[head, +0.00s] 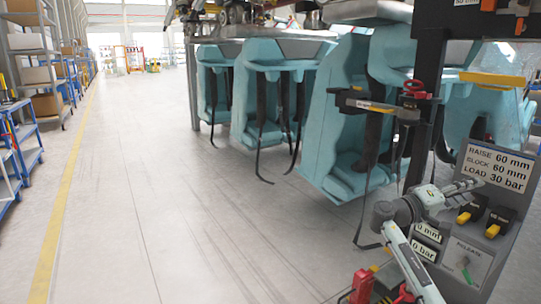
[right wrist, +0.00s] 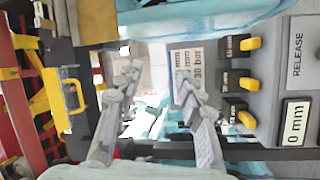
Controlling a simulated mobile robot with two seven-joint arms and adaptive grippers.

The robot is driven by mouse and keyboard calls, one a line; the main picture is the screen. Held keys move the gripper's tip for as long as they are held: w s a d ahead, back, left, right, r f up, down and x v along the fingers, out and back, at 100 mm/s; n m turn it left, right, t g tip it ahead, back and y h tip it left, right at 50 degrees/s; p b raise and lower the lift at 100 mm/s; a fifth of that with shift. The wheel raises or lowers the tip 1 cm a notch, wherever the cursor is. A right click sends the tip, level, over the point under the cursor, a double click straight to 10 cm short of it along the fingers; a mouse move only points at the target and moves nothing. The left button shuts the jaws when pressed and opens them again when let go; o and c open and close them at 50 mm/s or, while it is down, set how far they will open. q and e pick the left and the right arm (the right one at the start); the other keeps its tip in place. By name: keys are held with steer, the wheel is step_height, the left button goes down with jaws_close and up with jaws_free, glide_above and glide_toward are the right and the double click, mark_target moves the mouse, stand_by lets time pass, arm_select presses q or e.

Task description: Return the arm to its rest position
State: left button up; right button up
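My right arm comes up from the bottom right in the head view. Its gripper (head: 472,190) is in front of the grey control panel (head: 481,232), at the height of its yellow-handled switches. In the right wrist view the two fingers of the right gripper (right wrist: 158,82) stand apart with nothing between them. The panel's label plate (right wrist: 187,64) and switches show beyond and right of the fingers. I cannot tell from the frames whether a finger touches the panel. My left gripper is not in view.
The panel carries a RELEASE section with a green lever (head: 465,268). Teal coaster seats (head: 345,125) with hanging black straps are behind it. Red equipment (head: 362,287) is at the bottom. The floor on the left is clear.

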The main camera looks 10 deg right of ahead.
steer(key=w+a+f+n+t+y, duration=0.45)
steer(key=w+f+t+y, duration=0.3)
steer(key=w+f, duration=0.45)
steer(key=w+a+f+t+y, duration=0.3)
steer(key=w+a+y, duration=0.4)
steer(key=a, duration=0.5)
steer(key=s+a+f+n+g+y, duration=0.1)
steer(key=s+a+f+g, duration=0.15)
steer(key=s+f, duration=0.95)
steer(key=s+a+f+g+y, duration=0.2)
steer(key=s+a+f, duration=0.2)
steer(key=s+f, duration=0.75)
steer(key=s+a+f+g, duration=0.2)
steer(key=s+a+f, duration=0.1)
steer(key=s+f, duration=0.6)
steer(key=s+a+f+g, duration=0.2)
steer(key=s+f, duration=0.7)
steer(key=s, duration=0.9)
steer(key=shift+a+f+y, duration=0.4)
steer(key=shift+a+y, duration=0.05)
steer(key=shift+a, duration=0.1)
